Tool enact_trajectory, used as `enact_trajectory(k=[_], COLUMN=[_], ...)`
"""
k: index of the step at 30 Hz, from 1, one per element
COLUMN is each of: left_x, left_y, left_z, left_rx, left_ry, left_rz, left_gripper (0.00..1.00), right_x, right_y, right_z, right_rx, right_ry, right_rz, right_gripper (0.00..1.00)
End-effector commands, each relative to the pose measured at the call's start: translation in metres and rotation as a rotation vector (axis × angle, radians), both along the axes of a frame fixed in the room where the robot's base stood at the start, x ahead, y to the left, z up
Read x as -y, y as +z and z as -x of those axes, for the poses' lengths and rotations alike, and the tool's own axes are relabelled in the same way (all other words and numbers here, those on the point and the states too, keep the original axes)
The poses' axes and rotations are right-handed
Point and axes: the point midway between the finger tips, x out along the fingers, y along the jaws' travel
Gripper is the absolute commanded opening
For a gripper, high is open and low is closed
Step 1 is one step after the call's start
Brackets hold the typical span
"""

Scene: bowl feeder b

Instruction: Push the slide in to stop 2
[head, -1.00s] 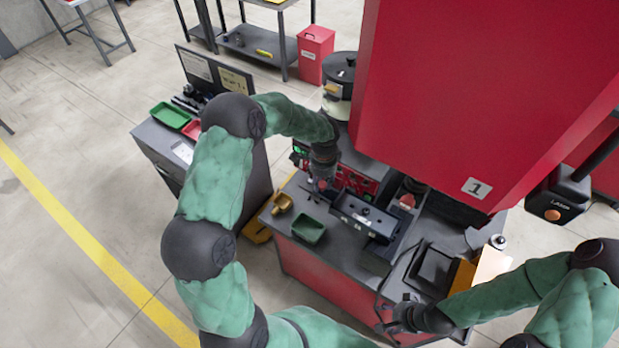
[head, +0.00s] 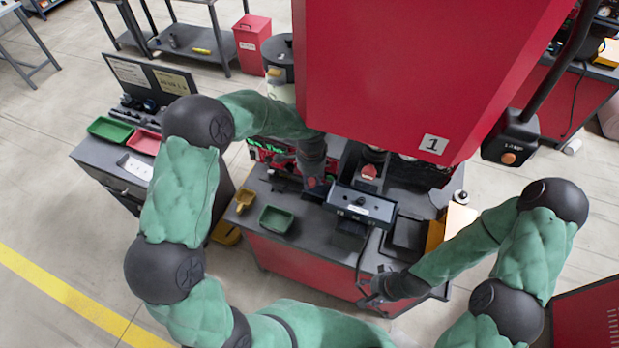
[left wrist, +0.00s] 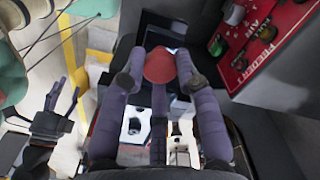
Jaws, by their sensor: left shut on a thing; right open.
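My right gripper (head: 372,292) is open and empty near the worktop's front edge. It also shows at the left of the left wrist view (left wrist: 62,105).
A large red housing (head: 420,70) hangs above. A green tray (head: 276,219) and a yellow scoop-like part (head: 244,199) lie on the left of the worktop. A pendant box (head: 510,140) hangs at right.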

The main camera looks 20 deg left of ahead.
Motion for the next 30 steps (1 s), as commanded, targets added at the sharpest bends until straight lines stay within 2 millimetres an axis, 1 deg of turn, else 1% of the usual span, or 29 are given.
enact_trajectory(k=[2, 3, 5, 19, 22, 26, 30], left_x=[0.000, 0.000, 0.000, 0.000, -0.003, -0.014, -0.036], left_y=[-0.001, -0.001, -0.001, 0.000, 0.000, 0.001, 0.002], left_z=[0.001, 0.001, 0.001, 0.000, 0.000, -0.002, -0.003], left_rx=[-0.003, -0.003, -0.003, -0.001, -0.001, -0.001, -0.001], left_ry=[0.000, 0.000, 0.000, 0.000, 0.002, 0.002, 0.005], left_rz=[0.000, 0.000, 0.000, 0.001, 0.001, 0.001, 0.000], left_gripper=[0.00, 0.41, 0.56, 0.56, 0.56, 0.56, 0.56], right_x=[0.000, 0.000, 0.000, 0.000, 0.000, 0.000, 0.000], right_y=[0.000, 0.000, 0.000, 0.000, 0.001, 0.004, 0.010], right_z=[0.000, 0.000, 0.000, 0.000, 0.000, 0.000, 0.000], right_rx=[0.000, 0.000, 0.000, 0.000, 0.000, 0.000, 0.000], right_ry=[0.000, 0.000, 0.000, 0.000, 0.000, 0.000, 0.000], right_rz=[0.000, 0.000, 0.000, 0.000, 0.000, 0.000, 0.000], right_gripper=[0.56, 0.56, 0.56, 0.56, 0.56, 0.56, 0.56])
